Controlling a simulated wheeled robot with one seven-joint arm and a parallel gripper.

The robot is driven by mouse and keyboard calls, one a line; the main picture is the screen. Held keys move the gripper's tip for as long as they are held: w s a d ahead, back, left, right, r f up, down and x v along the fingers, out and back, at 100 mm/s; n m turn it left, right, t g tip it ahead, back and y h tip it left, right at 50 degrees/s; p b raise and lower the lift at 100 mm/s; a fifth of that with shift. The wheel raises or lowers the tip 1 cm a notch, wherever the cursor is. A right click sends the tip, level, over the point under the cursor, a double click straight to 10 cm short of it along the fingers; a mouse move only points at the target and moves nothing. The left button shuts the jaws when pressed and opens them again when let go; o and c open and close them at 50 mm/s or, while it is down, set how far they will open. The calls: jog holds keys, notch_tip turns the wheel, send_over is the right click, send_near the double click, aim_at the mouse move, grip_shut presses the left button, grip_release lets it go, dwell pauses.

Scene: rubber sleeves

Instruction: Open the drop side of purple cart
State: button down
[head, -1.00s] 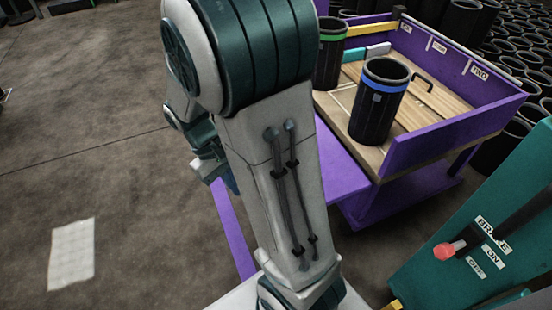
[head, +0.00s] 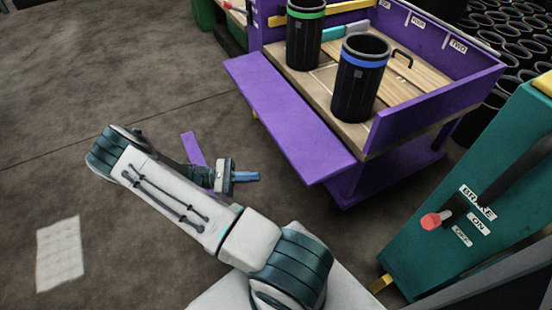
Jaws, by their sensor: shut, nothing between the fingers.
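The purple cart (head: 436,112) stands at the upper right with a wooden deck (head: 402,80). Its near-left side panel (head: 290,120) is folded down and juts outward below deck level. Two black rubber sleeves stand upright on the deck, one with a green band (head: 304,40) and one with a blue band (head: 360,85). My gripper (head: 256,177) is shut and empty, over the floor to the left of the lowered panel's near end and apart from it.
A teal stand (head: 440,205) with a red-tipped brake lever (head: 432,221) is at the right. Many black sleeves (head: 496,55) fill the far right. A purple strip (head: 192,149) lies by my arm. Open floor (head: 90,120) spreads left.

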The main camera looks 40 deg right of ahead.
jog(key=d+f+n+t+h, duration=0.3)
jog(key=f+n+t+h, duration=0.45)
jog(key=h, duration=0.55)
jog(key=d+r+n+b, duration=0.1)
jog(key=d+r+b, duration=0.1)
jog(key=d+r, duration=0.5)
jog(key=shift+s+r+g, duration=0.35)
jog(key=shift+s+r, duration=0.05)
jog(key=shift+r, duration=0.8)
